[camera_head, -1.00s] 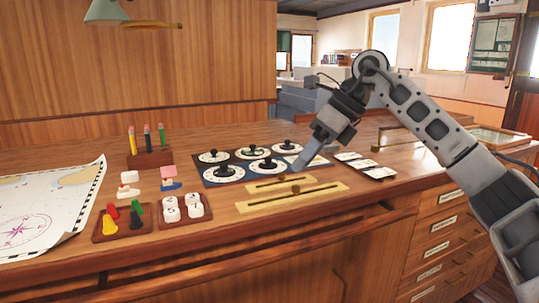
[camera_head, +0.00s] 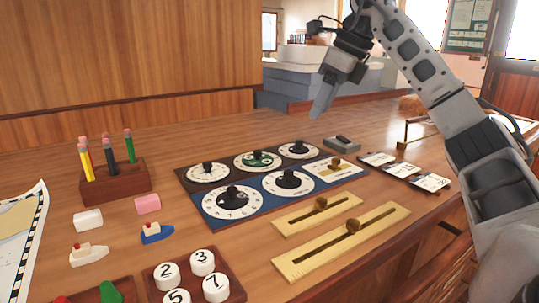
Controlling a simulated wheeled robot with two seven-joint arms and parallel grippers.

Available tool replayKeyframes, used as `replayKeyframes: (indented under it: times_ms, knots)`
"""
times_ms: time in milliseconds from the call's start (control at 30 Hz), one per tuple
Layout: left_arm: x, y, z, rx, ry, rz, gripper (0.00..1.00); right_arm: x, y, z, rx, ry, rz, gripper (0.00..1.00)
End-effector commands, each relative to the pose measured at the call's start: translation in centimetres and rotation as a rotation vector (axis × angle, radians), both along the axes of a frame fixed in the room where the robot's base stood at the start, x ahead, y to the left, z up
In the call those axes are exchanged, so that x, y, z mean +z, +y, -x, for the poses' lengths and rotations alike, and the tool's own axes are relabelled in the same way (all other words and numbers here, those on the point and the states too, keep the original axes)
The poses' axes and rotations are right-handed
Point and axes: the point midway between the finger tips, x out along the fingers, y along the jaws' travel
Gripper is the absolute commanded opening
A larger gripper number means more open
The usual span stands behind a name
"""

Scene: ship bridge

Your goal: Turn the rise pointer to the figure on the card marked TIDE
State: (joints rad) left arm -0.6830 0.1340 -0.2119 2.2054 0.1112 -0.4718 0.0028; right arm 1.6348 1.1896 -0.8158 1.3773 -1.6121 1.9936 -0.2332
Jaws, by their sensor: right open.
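A dark and blue panel (camera_head: 212,222) bears several round white dials with black knobs. The back row holds a left dial (camera_head: 194,176), a green-centred dial (camera_head: 246,166) and a right dial (camera_head: 290,155). I cannot read which is the rise pointer. Several small cards (camera_head: 432,183) lie to the right; their wording is too small to read. My right gripper (camera_head: 320,108) is open and empty, raised above and behind the panel. My left gripper is not in view.
Two wooden slider boards (camera_head: 375,236) lie in front of the panel. A pencil block (camera_head: 118,184), erasers, toy boats and a tray of numbered pieces (camera_head: 235,290) stand to the left. The back of the desk is clear.

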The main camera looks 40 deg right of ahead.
Motion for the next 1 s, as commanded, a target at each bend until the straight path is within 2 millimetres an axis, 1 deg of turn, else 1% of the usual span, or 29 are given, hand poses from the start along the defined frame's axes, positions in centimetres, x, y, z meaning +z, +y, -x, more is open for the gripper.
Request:
replayKeyframes:
  times_ms: [167, 333, 600, 700, 833, 1000]
  knots:
    - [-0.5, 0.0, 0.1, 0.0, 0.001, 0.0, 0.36, -1.7, 0.2, -0.5, -0.001, 0.003, 0.001, 0.43]
    - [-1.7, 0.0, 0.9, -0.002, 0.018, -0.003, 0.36, -4.9, 0.8, -1.6, 0.0, 0.005, 0.001, 0.43]
    - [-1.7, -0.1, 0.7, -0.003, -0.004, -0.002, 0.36, -10.3, 1.7, -3.6, 0.0, 0.004, -0.001, 0.43]
    - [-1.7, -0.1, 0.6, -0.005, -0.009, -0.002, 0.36, -11.9, 2.0, -4.2, 0.001, 0.003, 0.0, 0.43]
    - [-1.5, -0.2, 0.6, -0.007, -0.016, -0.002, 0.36, -13.5, 2.4, -4.9, 0.0, 0.001, 0.0, 0.43]
    - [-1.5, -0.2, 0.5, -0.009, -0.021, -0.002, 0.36, -14.6, 2.6, -5.3, 0.001, 0.0, 0.0, 0.43]
